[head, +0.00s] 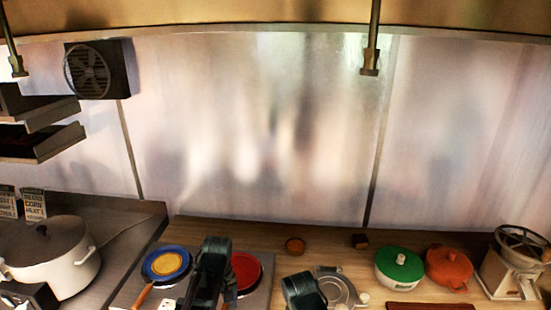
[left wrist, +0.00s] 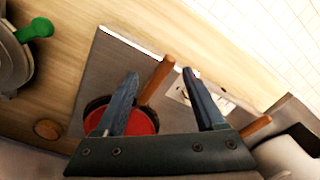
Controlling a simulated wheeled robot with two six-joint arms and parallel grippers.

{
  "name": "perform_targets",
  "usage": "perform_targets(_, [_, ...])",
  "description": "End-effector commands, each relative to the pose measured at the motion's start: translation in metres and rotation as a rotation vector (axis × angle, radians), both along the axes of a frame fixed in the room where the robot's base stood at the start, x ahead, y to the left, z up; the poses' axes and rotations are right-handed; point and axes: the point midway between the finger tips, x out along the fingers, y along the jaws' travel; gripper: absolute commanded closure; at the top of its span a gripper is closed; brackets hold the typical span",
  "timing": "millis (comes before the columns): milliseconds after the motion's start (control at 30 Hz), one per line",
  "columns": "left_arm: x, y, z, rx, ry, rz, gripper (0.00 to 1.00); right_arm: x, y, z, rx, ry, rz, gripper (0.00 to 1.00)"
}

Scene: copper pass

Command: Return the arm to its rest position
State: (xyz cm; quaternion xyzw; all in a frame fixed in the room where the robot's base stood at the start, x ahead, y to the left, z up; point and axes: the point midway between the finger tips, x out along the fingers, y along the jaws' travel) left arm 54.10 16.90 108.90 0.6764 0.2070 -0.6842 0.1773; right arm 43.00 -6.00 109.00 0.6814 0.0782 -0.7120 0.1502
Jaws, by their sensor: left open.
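My left arm shows at the bottom of the head view (head: 212,265), over the cooktop between the blue pan and the red pan. In the left wrist view my left gripper (left wrist: 160,73) is open, its two fingers spread with nothing held between them. The red pan (left wrist: 143,122) with a wooden handle lies below the fingers, partly hidden by one of them; it also shows in the head view (head: 246,271). A dark end of my right arm (head: 302,291) shows at the lower edge of the head view; its fingers cannot be made out.
The blue pan (head: 166,264) holds something yellow. A white pot (head: 62,258) stands left. A round metal press (head: 340,287), green-lidded pot (head: 399,267), orange pot (head: 449,268) and mill (head: 517,265) stand right. The wooden counter (head: 225,232) is mostly bare along the back.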

Motion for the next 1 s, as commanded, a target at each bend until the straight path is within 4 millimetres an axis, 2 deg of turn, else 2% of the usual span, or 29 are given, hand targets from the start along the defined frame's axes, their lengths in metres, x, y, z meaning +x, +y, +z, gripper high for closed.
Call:
perform_targets(33, [-0.024,-0.023,-0.03,0.007,0.008,-0.131,0.29,0.0,0.0,-0.03,0.0,0.0,0.001,0.5])
perform_targets(100, [-0.044,-0.047,-0.046,0.017,0.021,-0.306,0.29,0.0,0.0,-0.046,-0.001,-0.001,0.003,0.5])
perform_targets(233, [-0.078,-0.081,-0.071,0.031,0.042,-0.588,0.29,0.0,0.0,-0.072,0.0,-0.001,0.005,0.5])
perform_targets(400, [-0.106,-0.103,-0.088,0.044,0.062,-0.819,0.29,0.0,0.0,-0.089,-0.001,-0.001,0.007,0.5])
perform_targets(567, [-0.112,-0.109,-0.089,0.047,0.068,-0.884,0.29,0.0,0.0,-0.09,-0.001,-0.001,0.007,0.5])
perform_targets(1000, [-0.111,-0.109,-0.088,0.046,0.067,-0.881,0.29,0.0,0.0,-0.089,-0.001,-0.001,0.007,0.5])
